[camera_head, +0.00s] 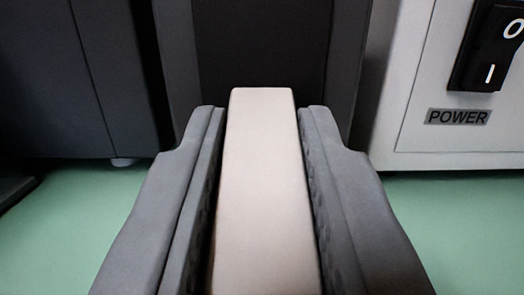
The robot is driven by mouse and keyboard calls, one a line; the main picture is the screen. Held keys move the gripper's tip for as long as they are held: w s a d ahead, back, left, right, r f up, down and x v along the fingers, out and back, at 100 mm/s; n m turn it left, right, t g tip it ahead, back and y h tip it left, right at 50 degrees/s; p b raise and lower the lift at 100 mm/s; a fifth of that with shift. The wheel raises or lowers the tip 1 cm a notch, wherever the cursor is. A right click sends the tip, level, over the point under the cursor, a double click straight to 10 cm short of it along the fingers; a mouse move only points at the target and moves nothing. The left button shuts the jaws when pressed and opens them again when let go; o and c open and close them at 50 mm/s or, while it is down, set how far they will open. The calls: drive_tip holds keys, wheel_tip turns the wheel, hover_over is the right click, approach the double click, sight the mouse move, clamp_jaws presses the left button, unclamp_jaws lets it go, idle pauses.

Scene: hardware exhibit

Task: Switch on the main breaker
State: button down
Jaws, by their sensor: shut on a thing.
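My gripper (263,115) is in the lower middle, with one grey finger on each side of a pale pinkish-beige bar (264,180). It is shut on this bar, which runs from the bottom edge up to a flat far end. Behind the bar stands a dark upright panel (262,45) with grey side edges. I cannot tell whether the bar is the main breaker's handle, or whether it joins the dark panel. The near end of the bar is out of view. No label naming the main breaker shows.
A white unit (408,125) stands at the right, with a black O/I rocker switch (487,50) above a POWER label (458,117). A dark cabinet (60,80) on a small foot stands at the left. The green surface (75,225) is bare on both sides of my gripper.

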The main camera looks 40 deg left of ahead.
sight(265, 94)
wheel_tip(265, 94, up, 2)
drive_tip(key=g+h, duration=0.2)
drive_tip(key=g, duration=0.2)
drive_tip(key=shift+d+h, duration=0.1)
drive_tip(key=shift+h, duration=0.3)
drive_tip(key=shift+w+r+g+h, duration=0.1)
drive_tip(key=shift+r+g+h, duration=0.3)
drive_tip(key=shift+g+h, duration=0.35)
drive_tip(key=shift+w+r+g+h, duration=0.1)
drive_tip(key=shift+r+g+h, duration=0.4)
drive_tip(key=shift+g, duration=0.45)
drive_tip(key=shift+a, duration=0.2)
drive_tip(key=c, duration=1.2)
unclamp_jaws()
drive_tip(key=shift+c, duration=0.2)
drive_tip(key=v, duration=1.7)
drive_tip(key=shift+r, duration=0.45)
drive_tip(key=shift+a, duration=0.15)
